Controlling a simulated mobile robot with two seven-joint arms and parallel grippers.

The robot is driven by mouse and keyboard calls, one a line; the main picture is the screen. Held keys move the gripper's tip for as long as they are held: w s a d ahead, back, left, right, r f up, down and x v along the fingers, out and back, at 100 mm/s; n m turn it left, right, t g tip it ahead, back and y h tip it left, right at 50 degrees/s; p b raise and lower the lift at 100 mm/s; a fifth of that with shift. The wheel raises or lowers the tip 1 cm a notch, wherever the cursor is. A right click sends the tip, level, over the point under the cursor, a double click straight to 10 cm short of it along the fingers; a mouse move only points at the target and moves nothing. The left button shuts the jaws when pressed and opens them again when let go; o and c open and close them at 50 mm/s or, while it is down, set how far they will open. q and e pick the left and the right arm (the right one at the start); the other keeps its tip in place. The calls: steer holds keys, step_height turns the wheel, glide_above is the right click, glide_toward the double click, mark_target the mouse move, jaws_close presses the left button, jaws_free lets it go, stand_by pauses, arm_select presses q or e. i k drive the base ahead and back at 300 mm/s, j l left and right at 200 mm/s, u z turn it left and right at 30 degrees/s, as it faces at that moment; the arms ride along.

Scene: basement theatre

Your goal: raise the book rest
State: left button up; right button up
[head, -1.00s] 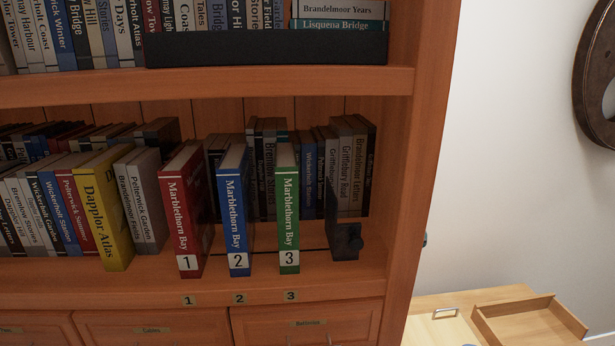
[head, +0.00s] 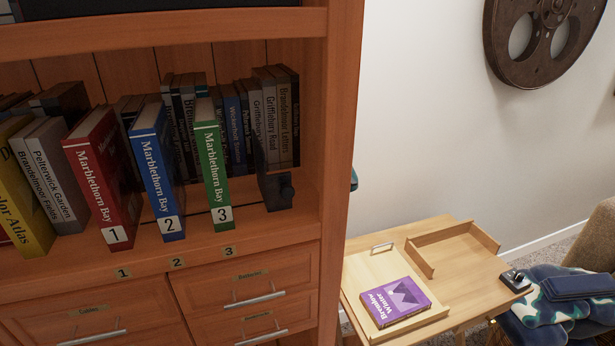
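A light wooden board (head: 372,267), which looks like the book rest, lies on the left part of a small wooden table (head: 470,270) at the lower right of the head view. It looks flat or nearly flat. A small metal handle (head: 382,247) is at its far edge. A purple book (head: 395,301) lies on the board near its front lip. Neither of my grippers is in view.
A wooden bookcase (head: 340,140) stands left of the table. Its shelf holds red (head: 103,180), blue (head: 157,172) and green (head: 213,165) volumes and a dark bookend (head: 276,190). A chair with blue patterned cloth (head: 570,305) stands at right.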

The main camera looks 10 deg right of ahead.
mark_target(383, 264)
steer(key=z, duration=1.1)
